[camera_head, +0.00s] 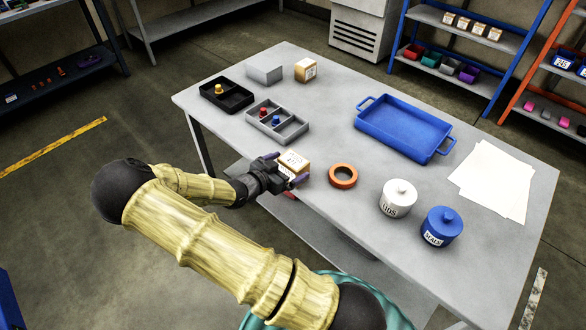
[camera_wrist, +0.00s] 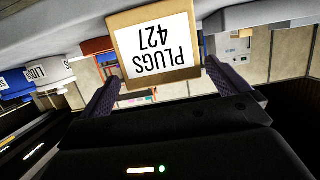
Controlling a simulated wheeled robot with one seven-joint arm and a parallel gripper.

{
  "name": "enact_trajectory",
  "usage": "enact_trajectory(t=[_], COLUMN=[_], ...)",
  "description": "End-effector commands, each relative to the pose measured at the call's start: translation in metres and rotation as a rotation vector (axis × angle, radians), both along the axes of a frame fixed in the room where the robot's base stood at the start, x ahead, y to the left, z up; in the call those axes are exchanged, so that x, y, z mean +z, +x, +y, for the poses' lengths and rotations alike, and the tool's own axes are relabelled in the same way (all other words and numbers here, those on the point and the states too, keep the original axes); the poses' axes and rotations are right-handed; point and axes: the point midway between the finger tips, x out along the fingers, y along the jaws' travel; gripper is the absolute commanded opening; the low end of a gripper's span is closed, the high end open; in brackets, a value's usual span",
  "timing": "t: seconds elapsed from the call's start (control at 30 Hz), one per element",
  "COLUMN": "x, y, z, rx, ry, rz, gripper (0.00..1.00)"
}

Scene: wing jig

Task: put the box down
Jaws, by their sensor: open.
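A small cardboard box (camera_head: 292,162) with a white label is at the front left edge of the grey table (camera_head: 330,112). In the wrist view the box (camera_wrist: 155,48) appears upside down and its label reads "PLUGS 427". It seems to rest on the tabletop, though its base is cut off there. My gripper (camera_head: 283,172) reaches in from the left at the table edge. Its two fingers (camera_wrist: 163,82) are open, with their tips close by either side of the box. I cannot tell whether either tip touches it.
An orange ring (camera_head: 343,176) lies right of the box. Beyond stand a grey divided tray (camera_head: 292,131), a black tray (camera_head: 243,99), a grey block (camera_head: 264,73) and another box (camera_head: 306,70). A blue tray (camera_head: 400,128), white jar (camera_head: 397,199), blue jar (camera_head: 442,227) and papers (camera_head: 492,178) are further right.

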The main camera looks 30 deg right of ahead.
Motion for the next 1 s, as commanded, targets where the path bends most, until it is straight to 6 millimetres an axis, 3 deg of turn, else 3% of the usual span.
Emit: enact_trajectory(t=[0.4, 0.97, 1.0], x=[-0.011, -0.011, -0.011], y=[0.019, 0.019, 0.019], z=[-0.044, -0.045, -0.045], rx=[0.001, 0.001, 0.001], ry=[-0.003, -0.001, -0.001], rz=[0.001, -0.001, -0.001], gripper=[1.00, 1.00, 0.92])
